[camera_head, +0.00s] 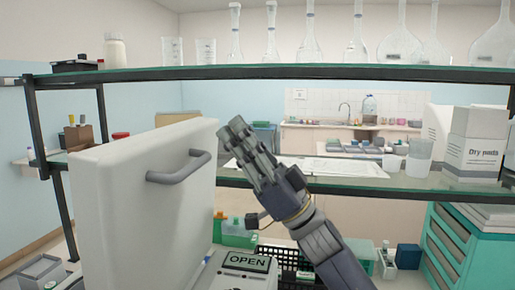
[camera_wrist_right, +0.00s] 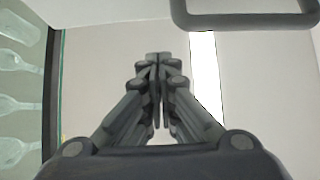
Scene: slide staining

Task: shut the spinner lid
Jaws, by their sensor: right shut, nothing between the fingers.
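The spinner lid (camera_head: 135,205) is a large pale panel standing raised at the left in the head view, with a grey bar handle (camera_head: 180,172) on its right-hand face. The handle also shows at the top right in the wrist view (camera_wrist_right: 245,22). Below the lid's right side is the spinner's front panel (camera_head: 250,264) with a display reading "OPEN". My right gripper (camera_head: 232,130) is shut and empty, just right of the lid and handle, pointing up. In the wrist view its fingertips (camera_wrist_right: 160,58) meet below the handle, apart from it. My left gripper is not in view.
A glass shelf (camera_head: 300,72) with flasks and beakers crosses above. A lower shelf (camera_head: 390,183) holds papers, beakers and a "Dry pads" box (camera_head: 474,140). A black rack (camera_head: 290,262) is behind my right arm, and teal drawers (camera_head: 465,250) stand at the right.

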